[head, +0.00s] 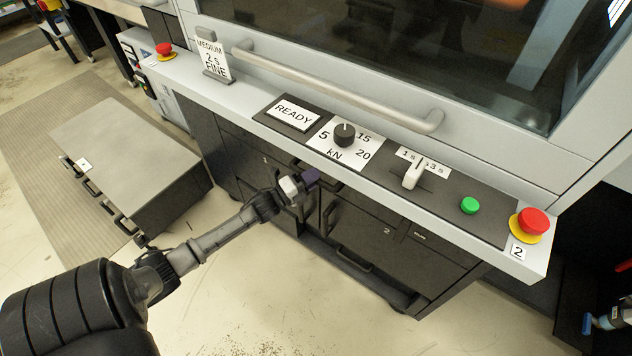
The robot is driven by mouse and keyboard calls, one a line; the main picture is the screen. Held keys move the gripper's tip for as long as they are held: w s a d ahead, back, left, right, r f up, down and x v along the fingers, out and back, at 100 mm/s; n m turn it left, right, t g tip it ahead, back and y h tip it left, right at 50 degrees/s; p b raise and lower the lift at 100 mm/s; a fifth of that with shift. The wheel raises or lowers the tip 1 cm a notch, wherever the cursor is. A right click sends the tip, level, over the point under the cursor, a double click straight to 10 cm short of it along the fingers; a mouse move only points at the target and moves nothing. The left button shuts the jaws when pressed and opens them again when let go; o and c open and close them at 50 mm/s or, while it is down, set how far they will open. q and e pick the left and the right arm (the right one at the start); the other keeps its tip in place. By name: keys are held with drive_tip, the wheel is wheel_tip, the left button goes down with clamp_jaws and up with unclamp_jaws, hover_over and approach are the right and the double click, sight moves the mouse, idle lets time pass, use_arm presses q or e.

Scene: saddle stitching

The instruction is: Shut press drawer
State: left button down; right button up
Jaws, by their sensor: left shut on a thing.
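The press has a dark front (372,226) with drawers or doors under its grey control ledge, marked 1 on the left and 2 on the right. My left gripper (311,177) reaches in from the lower left, with its fingertips just under the ledge, at the upper middle of this front. It is shut on what looks like a dark drawer handle, mostly hidden by the fingers. The ledge hides the top of the drawer, so how far it stands out cannot be told. My right gripper is not in view.
Above are a READY sign (293,114), a kN knob (344,133), a white lever (413,174), a green button (469,205) and a red stop button (532,221). A long bar handle (330,84) crosses the press door. A low grey-topped cabinet (125,145) stands left. Floor in front is clear.

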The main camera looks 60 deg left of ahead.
use_arm(q)
drive_tip(key=shift+a+f, duration=0.1)
drive_tip(key=shift+f, duration=0.1)
drive_tip(key=c, duration=1.4)
unclamp_jaws()
drive_tip(key=o, duration=0.4)
drive_tip(key=shift+w+r, duration=0.15)
drive_tip(key=shift+w, duration=0.1)
drive_tip(key=shift+o, duration=0.2)
drive_tip(key=shift+s, duration=0.15)
drive_tip(key=shift+s, duration=0.35)
drive_tip(key=s+a+f+p, duration=0.1)
drive_tip(key=s+f+p, duration=0.1)
drive_tip(key=s, duration=1)
drive_tip(key=shift+s+f+p, duration=0.25)
drive_tip(key=shift+s+p, duration=0.05)
drive_tip(key=shift+s, duration=0.1)
